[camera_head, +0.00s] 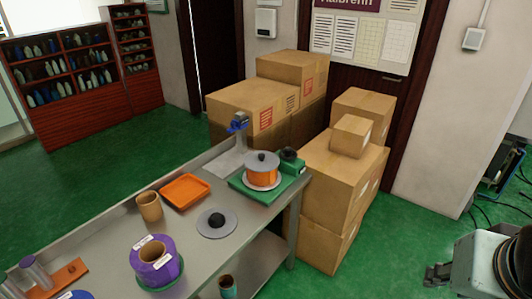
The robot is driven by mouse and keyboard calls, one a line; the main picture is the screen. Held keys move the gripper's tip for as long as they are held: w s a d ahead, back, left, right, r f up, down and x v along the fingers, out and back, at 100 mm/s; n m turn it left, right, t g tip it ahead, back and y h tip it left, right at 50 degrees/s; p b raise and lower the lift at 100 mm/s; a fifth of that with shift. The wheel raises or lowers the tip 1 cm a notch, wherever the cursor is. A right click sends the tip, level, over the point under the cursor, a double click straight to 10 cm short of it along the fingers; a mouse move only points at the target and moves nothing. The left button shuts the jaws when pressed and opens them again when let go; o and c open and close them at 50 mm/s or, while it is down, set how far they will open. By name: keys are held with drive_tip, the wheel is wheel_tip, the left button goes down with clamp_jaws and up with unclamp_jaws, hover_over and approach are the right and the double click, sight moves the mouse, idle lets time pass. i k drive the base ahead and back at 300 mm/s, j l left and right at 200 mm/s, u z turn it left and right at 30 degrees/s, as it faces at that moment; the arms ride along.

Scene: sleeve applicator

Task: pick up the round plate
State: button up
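A round grey plate (217,227) with a black knob at its middle lies flat on the metal workbench (103,226), near the bench's centre. Another grey disc (260,163) with a black knob sits on top of an orange spool (262,175), on a green base at the bench's far right end. My arm shows at the lower right edge, off the bench. The dark end piece there seems to be my gripper (436,274), well to the right of both discs. It is too small to tell its finger opening.
An orange tray (185,191), a brown cardboard tube (149,207) and a purple roll (154,260) stand near the plate. Several cardboard boxes (331,189) are stacked behind the bench's right end. Green floor (400,240) is open between the boxes and my arm.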

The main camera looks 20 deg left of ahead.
sight(258, 161)
drive_tip(key=u, duration=1.3)
drive_tip(key=i+j+u, duration=0.1)
drive_tip(key=j, duration=0.2)
drive_tip(key=i+j+u, duration=0.2)
drive_tip(key=i+j, duration=0.15)
drive_tip(key=j, duration=0.25)
